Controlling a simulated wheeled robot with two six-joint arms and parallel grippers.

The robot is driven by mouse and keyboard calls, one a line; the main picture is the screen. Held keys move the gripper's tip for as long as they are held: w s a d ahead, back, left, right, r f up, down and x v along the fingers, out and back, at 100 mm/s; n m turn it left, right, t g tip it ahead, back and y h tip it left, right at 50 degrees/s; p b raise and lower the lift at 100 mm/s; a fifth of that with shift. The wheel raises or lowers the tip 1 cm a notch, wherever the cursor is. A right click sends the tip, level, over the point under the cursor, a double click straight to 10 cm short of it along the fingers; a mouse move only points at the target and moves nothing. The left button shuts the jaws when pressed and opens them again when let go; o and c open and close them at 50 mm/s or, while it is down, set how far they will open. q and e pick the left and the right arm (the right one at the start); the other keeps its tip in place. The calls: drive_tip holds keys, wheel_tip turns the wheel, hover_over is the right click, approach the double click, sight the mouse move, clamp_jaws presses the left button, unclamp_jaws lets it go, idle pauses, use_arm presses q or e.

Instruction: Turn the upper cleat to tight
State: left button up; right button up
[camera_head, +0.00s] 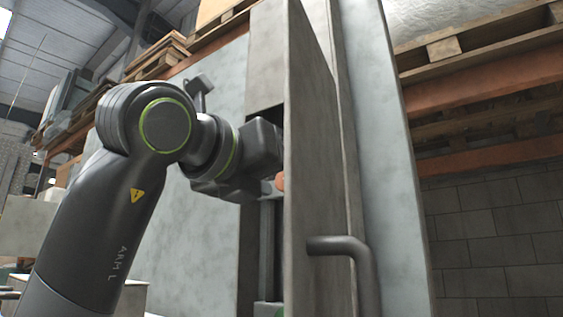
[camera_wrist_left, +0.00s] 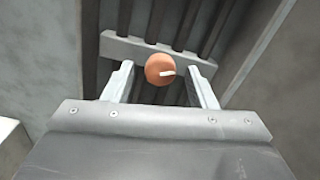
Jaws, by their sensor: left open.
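An orange round knob (camera_wrist_left: 159,69) with a white mark on its right side sits in front of a grey notched bar (camera_wrist_left: 122,48) in the left wrist view. It is the only cleat-like part I see, and I cannot tell if it is the upper one. My left gripper (camera_wrist_left: 160,80) is open, with one finger on each side of the knob and a gap visible on both sides. In the head view, a sliver of the orange knob (camera_head: 280,181) shows beside the door edge; the gripper's fingers are hidden there. My right gripper is not in view.
A tall grey door panel (camera_head: 312,120) with a dark bent handle (camera_head: 345,248) stands just right of my left wrist. Dark vertical ribs (camera_wrist_left: 205,25) lie behind the bar. Wooden pallets on orange racking (camera_head: 490,82) stand behind at right.

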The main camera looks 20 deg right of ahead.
use_arm(q)
drive_tip(key=shift+w+d, duration=0.35)
drive_tip(key=shift+d, duration=0.15)
drive_tip(key=c, duration=1)
drive_tip(key=shift+f, duration=0.1)
